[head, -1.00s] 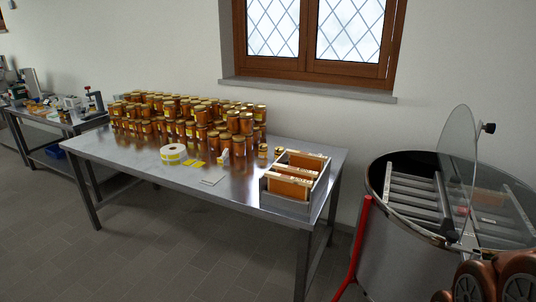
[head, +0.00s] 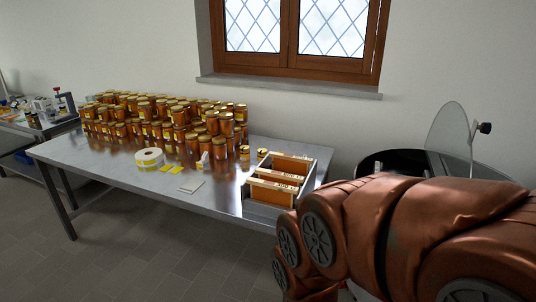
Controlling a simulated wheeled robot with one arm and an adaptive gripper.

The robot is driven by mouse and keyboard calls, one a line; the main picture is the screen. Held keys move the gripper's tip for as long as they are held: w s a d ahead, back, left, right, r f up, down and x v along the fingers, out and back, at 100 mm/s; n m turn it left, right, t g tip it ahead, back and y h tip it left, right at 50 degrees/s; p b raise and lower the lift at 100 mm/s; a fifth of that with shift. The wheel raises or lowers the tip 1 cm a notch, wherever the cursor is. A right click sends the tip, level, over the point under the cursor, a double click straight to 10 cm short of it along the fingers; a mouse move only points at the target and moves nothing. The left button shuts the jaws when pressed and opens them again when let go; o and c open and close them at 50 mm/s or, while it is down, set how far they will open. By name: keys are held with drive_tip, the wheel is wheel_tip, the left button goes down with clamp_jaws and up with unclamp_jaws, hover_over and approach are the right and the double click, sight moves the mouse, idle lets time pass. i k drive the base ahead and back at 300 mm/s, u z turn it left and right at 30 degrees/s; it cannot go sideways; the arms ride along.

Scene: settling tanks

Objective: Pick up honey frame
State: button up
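Two honey frames stand on edge in a grey metal box (head: 318,174) at the right end of the steel table (head: 110,168). The near honey frame (head: 273,188) has a pale wooden top bar with dark lettering and an amber face. The far honey frame (head: 291,163) stands behind it with a gap between them. My copper-coloured arm reaches in from the lower right, in front of the box's lower right side. My gripper is not clearly visible; only bulky arm links show.
Many honey jars (head: 165,118) crowd the table's back. A label roll (head: 149,159), yellow labels (head: 171,169) and a white card (head: 191,186) lie in front. A round extractor drum (head: 395,160) with a clear raised lid (head: 451,138) stands right, mostly behind my arm.

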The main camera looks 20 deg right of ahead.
sight(280, 162)
drive_tip(key=z, duration=0.35)
drive_tip(key=i, duration=1)
drive_tip(key=z, duration=0.65)
